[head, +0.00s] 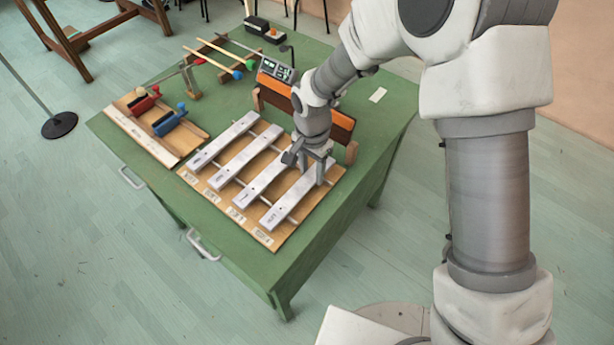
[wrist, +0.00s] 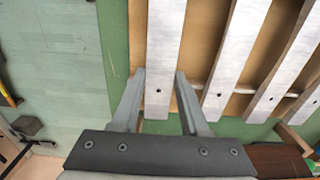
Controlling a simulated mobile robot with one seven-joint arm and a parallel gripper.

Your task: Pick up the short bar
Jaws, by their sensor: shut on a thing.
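Several silver bars lie side by side on a wooden frame (head: 229,211) on the green table. My gripper (head: 308,170) is at the far end of the rightmost bar (head: 285,207). In the wrist view my gripper (wrist: 160,80) has one finger on each side of that outermost bar (wrist: 165,40), near its end with a small dark hole, and is shut on it. The other bars, such as the one beside it (wrist: 238,45), are apart from the fingers.
An orange-brown block (head: 341,125) on wooden supports stands close behind my gripper. A wooden board (head: 137,123) with red and blue clamp-like pieces lies left of the frame. Mallets (head: 212,58) and a small panel (head: 278,69) are farther back. The table's right strip is mostly clear.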

